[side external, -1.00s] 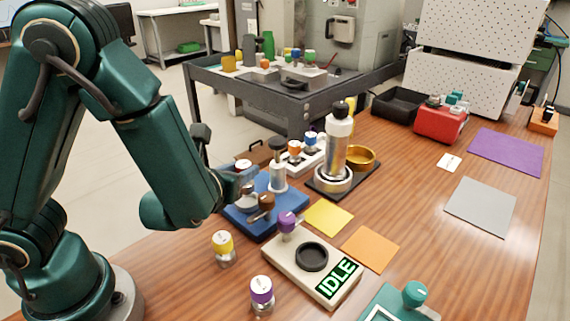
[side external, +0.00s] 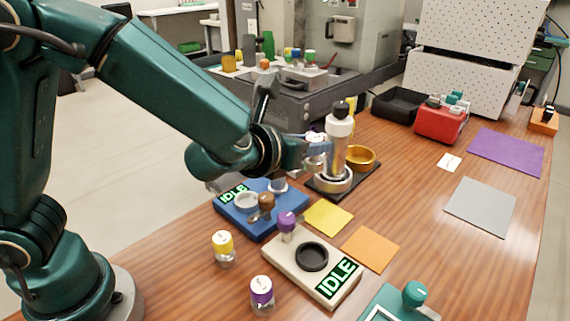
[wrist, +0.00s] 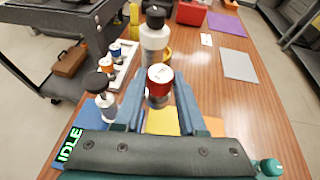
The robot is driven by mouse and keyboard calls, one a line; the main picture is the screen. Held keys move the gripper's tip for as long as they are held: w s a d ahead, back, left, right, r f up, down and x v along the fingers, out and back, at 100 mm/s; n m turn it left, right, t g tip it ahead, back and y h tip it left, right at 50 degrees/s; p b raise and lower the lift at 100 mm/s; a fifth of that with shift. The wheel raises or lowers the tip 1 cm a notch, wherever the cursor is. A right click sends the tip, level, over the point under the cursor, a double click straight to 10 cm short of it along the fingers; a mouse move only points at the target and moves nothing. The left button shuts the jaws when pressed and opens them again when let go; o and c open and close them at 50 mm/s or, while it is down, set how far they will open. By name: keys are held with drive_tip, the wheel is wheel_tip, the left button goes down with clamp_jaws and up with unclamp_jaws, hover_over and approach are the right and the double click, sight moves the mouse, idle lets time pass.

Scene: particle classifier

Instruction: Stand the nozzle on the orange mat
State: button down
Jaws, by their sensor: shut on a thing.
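A small clear jar with a red side and white top (wrist: 160,76) is between the fingers of my gripper (wrist: 158,90), which is shut on it. I cannot tell for sure which thing is the nozzle. The orange mat (side external: 370,249) lies flat and bare, right of the yellow mat (side external: 328,217). A sliver of the orange mat shows in the wrist view (wrist: 214,126).
A blue device (side external: 238,217) and a beige device (side external: 290,263) stand near the mats. A brass bowl (side external: 362,157) is behind the cylinder. The table's right side has free room.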

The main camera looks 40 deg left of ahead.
drive_tip(key=shift+m+h, duration=0.3)
drive_tip(key=shift+m, duration=0.1)
drive_tip(key=shift+w+d+f, duration=0.25)
drive_tip(key=shift+d+f, duration=1.75)
drive_tip(key=shift+d, duration=0.25)
drive_tip(key=shift+w+d+f, duration=0.25)
drive_tip(key=shift+d+f, duration=1.75)
drive_tip(key=shift+d, duration=0.3)
drive_tip(key=shift+w+d+f, duration=0.25)
drive_tip(key=shift+d+f, duration=1.75)
drive_tip(key=shift+d, duration=0.25)
drive_tip(key=shift+f, duration=0.15)
drive_tip(key=shift+c, duration=2.4)
unclamp_jaws()
